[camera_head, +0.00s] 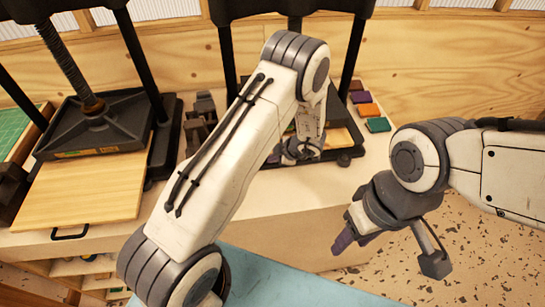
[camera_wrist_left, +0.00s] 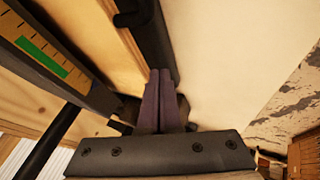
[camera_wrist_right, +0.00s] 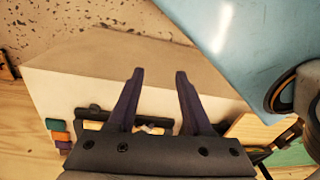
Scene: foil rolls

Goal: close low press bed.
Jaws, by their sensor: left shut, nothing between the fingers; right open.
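Two black presses stand on the bench. The left press (camera_head: 105,122) has a pale wooden bed (camera_head: 85,190) slid out toward me, with a black handle (camera_head: 70,233) below its front edge. The right press (camera_head: 345,157) is partly hidden by my left arm; a strip of its wooden bed (camera_head: 343,137) shows. My left gripper (camera_head: 300,152) is at the front of the right press, shut and empty. In the left wrist view its fingertips (camera_wrist_left: 160,75) are close to a black edge beside a wooden board (camera_wrist_left: 110,25); contact is unclear. My right gripper (camera_head: 343,243) is open, empty and away from both presses.
Coloured blocks (camera_head: 367,110) lie right of the right press. Dark metal pieces (camera_head: 200,120) stand between the presses. A blue surface (camera_head: 290,285) is at the near edge. The bench front right (camera_head: 300,205) is clear, with speckled floor beyond it.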

